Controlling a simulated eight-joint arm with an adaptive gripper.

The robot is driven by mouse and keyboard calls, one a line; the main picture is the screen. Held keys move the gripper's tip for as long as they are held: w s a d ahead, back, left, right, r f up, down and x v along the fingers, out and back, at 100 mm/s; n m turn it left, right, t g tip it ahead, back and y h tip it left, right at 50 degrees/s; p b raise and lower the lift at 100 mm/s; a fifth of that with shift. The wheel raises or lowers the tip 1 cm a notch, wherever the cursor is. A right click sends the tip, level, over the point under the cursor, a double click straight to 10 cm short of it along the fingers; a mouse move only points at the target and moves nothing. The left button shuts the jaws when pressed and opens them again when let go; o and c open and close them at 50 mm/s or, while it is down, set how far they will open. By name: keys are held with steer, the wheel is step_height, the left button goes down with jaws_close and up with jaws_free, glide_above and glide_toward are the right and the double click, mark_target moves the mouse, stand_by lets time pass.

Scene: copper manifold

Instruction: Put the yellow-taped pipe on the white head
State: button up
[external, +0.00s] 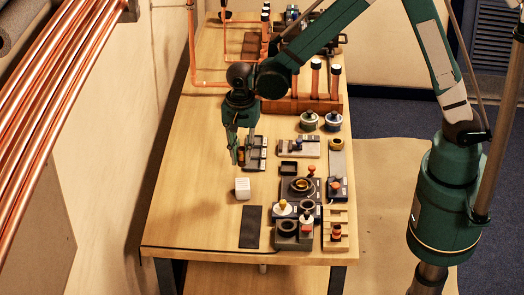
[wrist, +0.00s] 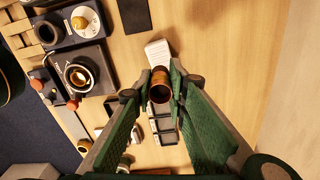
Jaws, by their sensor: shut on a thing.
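My gripper (external: 241,157) points down over the table, left of a dark slotted rack. In the wrist view its fingers (wrist: 160,88) are shut on a short copper pipe (wrist: 160,93), seen nearly end-on with its open dark end toward the camera. A brownish band shows on the pipe; I cannot make out yellow tape clearly.
The dark slotted rack (external: 257,148) lies close right of the gripper. Dials and fixtures (external: 300,187) crowd the right side. A black mat (external: 251,227) lies in front of the white block. A wooden stand with upright copper pipes (external: 302,105) is behind. The table's left side is clear.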

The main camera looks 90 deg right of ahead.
mark_target(241, 148)
steer(key=shift+f, duration=1.75)
steer(key=shift+f+p, duration=0.35)
steer(key=shift+f, duration=1.7)
steer(key=shift+f, duration=0.2)
steer(key=o, duration=0.9)
steer(key=shift+c, duration=0.2)
steer(key=shift+r, duration=0.25)
steer(key=shift+r+b, duration=0.45)
steer(key=shift+r, duration=5.5)
